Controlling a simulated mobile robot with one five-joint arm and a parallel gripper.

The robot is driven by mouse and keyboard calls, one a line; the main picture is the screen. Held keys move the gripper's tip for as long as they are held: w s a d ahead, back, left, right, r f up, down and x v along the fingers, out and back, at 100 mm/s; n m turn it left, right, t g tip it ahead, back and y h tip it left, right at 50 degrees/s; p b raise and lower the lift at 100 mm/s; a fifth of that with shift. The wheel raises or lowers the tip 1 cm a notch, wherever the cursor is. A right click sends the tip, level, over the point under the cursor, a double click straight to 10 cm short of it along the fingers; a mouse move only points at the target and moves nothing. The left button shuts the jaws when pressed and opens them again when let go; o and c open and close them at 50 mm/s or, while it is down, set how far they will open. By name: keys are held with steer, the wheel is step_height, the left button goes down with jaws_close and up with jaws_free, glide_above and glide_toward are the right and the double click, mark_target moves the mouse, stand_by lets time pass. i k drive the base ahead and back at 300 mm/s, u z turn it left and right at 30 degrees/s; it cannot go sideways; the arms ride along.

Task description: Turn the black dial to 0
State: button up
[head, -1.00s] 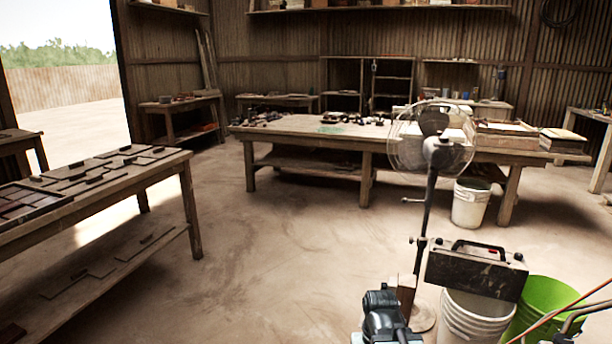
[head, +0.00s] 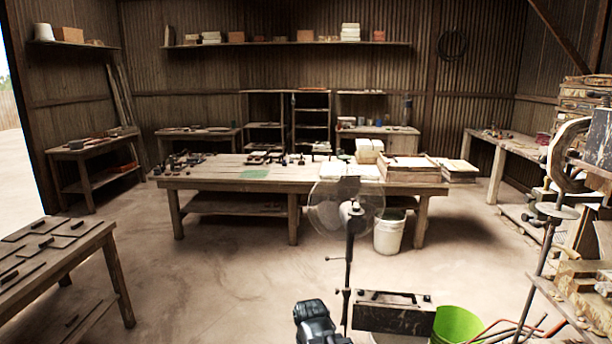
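I cannot make out a black dial with any marking in the head view. A dark machine with a curved metal frame (head: 567,158) stands at the right edge, partly cut off. A scuffed black box with a handle (head: 393,313) sits low in the foreground, with small knob-like parts at its top corners, too small to read. My gripper cannot be recognised in the view. A black and grey device (head: 316,322) is cut off by the bottom edge, and I cannot tell what it is.
A pedestal fan (head: 346,208) stands before the long central workbench (head: 215,183). A white bucket (head: 388,236) is under the bench's right end and a green bucket (head: 457,325) is in front. A left table (head: 95,250) holds flat tiles. The floor between (head: 215,270) is clear.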

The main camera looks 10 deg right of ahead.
mark_target(542, 159)
steer(key=u, duration=0.1)
steer(key=k, duration=0.5)
steer(key=u, duration=1.75)
steer(key=i, duration=1.4)
steer(key=z, duration=3.9)
steer(key=i, duration=1.05)
steer(key=z, duration=0.1)
